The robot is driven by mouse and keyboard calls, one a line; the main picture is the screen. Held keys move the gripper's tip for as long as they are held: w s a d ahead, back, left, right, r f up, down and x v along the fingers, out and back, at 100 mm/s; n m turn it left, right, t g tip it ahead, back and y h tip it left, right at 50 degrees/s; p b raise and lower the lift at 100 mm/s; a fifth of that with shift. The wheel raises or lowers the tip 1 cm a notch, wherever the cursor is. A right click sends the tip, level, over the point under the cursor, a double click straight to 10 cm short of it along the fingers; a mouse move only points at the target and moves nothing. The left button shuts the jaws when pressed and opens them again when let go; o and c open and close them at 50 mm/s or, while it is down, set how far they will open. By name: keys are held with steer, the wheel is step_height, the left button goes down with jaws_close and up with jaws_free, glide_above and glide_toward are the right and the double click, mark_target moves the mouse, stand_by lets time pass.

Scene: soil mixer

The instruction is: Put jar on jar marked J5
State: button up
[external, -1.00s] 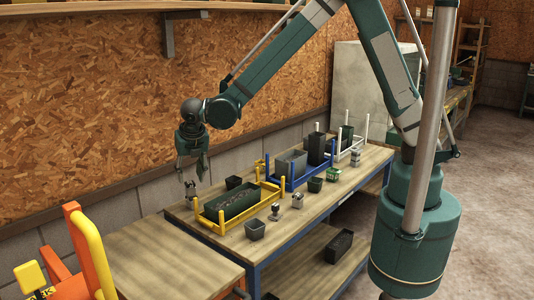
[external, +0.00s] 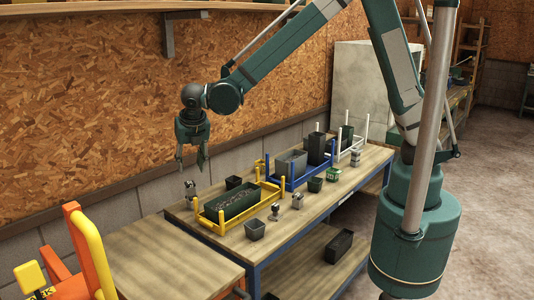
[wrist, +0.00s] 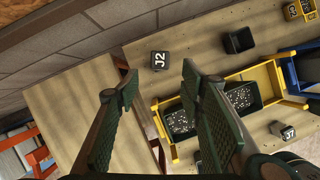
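A small grey jar marked J2 (wrist: 160,61) stands on the left end of the table; it also shows in the external view (external: 190,190). My gripper (external: 192,168) hangs above this jar, apart from it. In the wrist view, the two fingers (wrist: 155,95) are wide apart with nothing between them, and J2 lies beyond their tips. Another jar, apparently marked J7 (wrist: 288,131), stands near the yellow crate. In the external view, small grey jars stand at the front edge (external: 297,201) and farther right (external: 356,158), their marks too small to read. I cannot read J5 anywhere.
A yellow crate (external: 222,222) holds a dark soil tray. A blue crate (external: 271,183) holds pots, and a white rack (external: 364,137) is behind. The wooden side table (external: 170,262) is bare.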

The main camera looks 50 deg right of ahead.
steer(key=shift+d, duration=0.1)
stand_by(0.5)
steer(key=s+d+r+m, duration=0.3)
steer(key=d+r+m, duration=0.2)
steer(key=d, duration=0.3)
steer(key=s+d+r+m+y, duration=0.1)
steer(key=s+d+r+m, duration=0.25)
steer(key=d, duration=0.45)
steer(key=s+d+r+m, duration=0.2)
steer(key=d+r+m, duration=0.35)
steer(key=d, duration=0.25)
steer(key=s+d+r+m+t, duration=0.1)
steer(key=s+d+m+t, duration=0.2)
steer(key=s+d+m, duration=1.4)
steer(key=shift+s+d+m+y, duration=0.35)
steer(key=shift+s+d, duration=0.2)
steer(key=shift+s, duration=0.65)
